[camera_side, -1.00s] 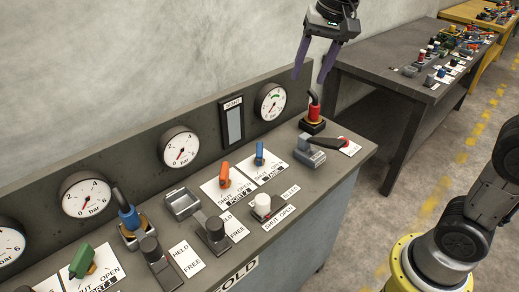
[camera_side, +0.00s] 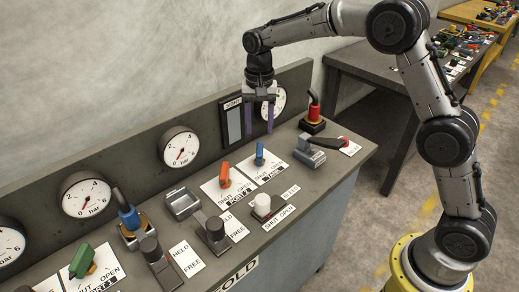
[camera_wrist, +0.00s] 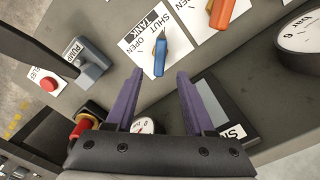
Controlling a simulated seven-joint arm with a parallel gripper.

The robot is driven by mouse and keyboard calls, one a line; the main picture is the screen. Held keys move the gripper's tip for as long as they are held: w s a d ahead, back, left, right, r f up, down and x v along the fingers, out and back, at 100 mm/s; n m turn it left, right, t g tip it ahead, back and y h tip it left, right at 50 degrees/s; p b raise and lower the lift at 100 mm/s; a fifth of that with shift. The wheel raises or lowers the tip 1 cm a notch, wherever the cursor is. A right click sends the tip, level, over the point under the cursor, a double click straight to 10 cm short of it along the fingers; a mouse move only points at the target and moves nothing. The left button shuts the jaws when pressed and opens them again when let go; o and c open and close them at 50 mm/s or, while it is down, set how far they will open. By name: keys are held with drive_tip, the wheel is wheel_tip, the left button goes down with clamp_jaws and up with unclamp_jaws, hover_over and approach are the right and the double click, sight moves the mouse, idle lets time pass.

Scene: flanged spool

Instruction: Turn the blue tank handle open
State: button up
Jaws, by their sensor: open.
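The blue tank handle (camera_side: 260,154) stands on a white card marked SHUT, OPEN and TANK (camera_side: 267,168) on the grey bench top. In the wrist view the blue handle (camera_wrist: 160,53) is ahead of the fingers, above the gap between their tips in the picture. My gripper (camera_side: 259,131) is open and empty, with purple fingers pointing down above the bench near the back panel. In the wrist view its fingers (camera_wrist: 158,72) are apart, and the handle is not between them.
An orange handle (camera_side: 225,175) on its own card stands left of the blue one. A grey pump lever (camera_side: 310,152) and a red-collared handle (camera_side: 313,112) are to the right. A white-topped knob (camera_side: 263,204) stands in front. Gauges and a sight glass (camera_side: 233,120) line the back panel.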

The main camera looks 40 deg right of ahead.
sight(259, 148)
wheel_tip(259, 148, down, 9)
drive_tip(key=shift+r, duration=0.2)
drive_tip(key=shift+c, duration=0.3)
clamp_jaws()
